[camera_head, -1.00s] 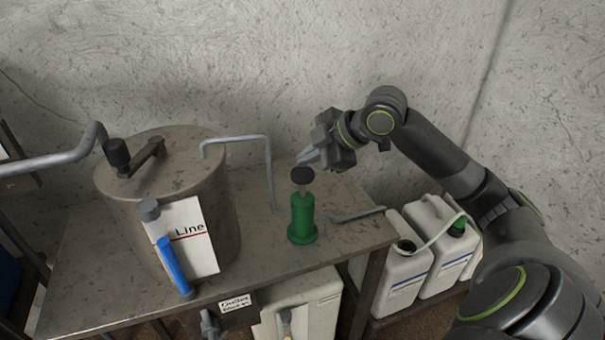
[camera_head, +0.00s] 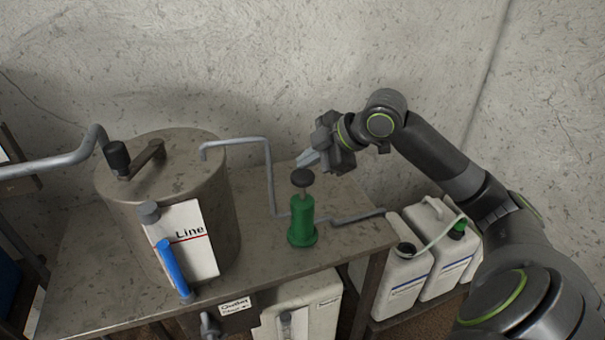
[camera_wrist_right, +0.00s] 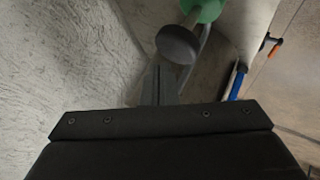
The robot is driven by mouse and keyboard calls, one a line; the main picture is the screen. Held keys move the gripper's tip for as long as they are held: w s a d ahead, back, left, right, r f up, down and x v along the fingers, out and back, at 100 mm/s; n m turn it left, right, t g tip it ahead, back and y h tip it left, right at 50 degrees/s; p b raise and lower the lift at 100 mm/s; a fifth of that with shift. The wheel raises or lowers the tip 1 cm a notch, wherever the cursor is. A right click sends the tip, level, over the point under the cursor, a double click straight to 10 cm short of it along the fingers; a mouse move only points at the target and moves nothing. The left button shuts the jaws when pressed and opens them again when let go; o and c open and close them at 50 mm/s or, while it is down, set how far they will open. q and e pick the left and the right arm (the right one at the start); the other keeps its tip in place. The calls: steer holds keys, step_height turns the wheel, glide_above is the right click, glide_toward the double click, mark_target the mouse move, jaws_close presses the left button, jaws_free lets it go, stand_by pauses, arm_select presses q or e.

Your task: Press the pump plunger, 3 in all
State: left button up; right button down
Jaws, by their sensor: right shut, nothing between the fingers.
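A green pump (camera_head: 302,222) stands upright on the metal table. Its dark round plunger knob (camera_head: 302,177) sits on a short visible rod above the body. My right gripper (camera_head: 307,158) is shut and empty, its fingertips just above and behind the knob in the head view. In the right wrist view, the shut fingers (camera_wrist_right: 160,85) point toward the knob (camera_wrist_right: 178,44), with part of the green body (camera_wrist_right: 205,9) beyond it. I cannot tell whether the fingertips touch the knob. My left gripper is not in view.
A large metal tank (camera_head: 165,185) with a lidded top stands left of the pump. A grey pipe (camera_head: 268,170) runs from it behind the pump. White jugs (camera_head: 405,270) stand lower right. The wall (camera_head: 300,60) is close behind the gripper.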

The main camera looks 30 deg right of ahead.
mark_target(309, 176)
steer(key=shift+f, duration=0.1)
stand_by(0.7)
steer(key=shift+f, duration=0.35)
steer(key=shift+f+b, duration=0.95)
steer(key=shift+f, duration=0.95)
stand_by(1.5)
steer(key=shift+r, duration=0.1)
steer(key=shift+r+p, duration=2.25)
steer(key=shift+p, duration=0.15)
step_height(309, 176, up, 5)
steer(key=p, duration=0.5)
